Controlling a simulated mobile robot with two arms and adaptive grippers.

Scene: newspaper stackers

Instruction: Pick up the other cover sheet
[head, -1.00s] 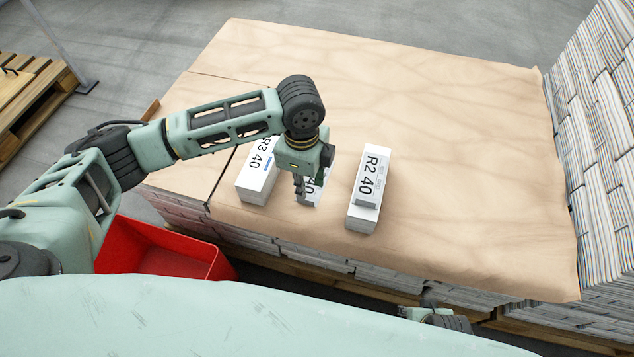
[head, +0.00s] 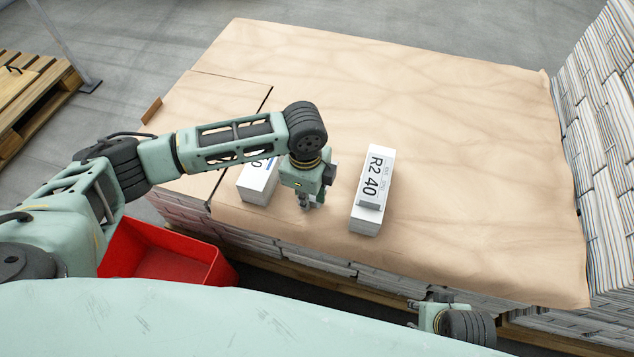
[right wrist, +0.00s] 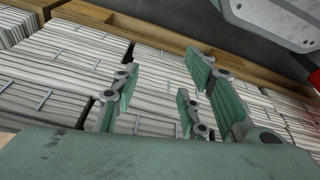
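A white block with a printed top sheet reading "R2 40" (head: 372,180) stands on the brown paper in the head view. A second white block (head: 259,183) stands to its left, its label mostly behind my left arm. My right gripper (right wrist: 160,105) is open and empty in the right wrist view, in front of the stack's side. It is partly visible at the bottom of the head view.
Brown paper (head: 460,150) covers the wide stack of newspapers on a pallet, with a dark seam at left. A taller newspaper stack (head: 605,150) stands at right. A red bin (head: 165,258) sits at lower left. The paper right of the R2 block is clear.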

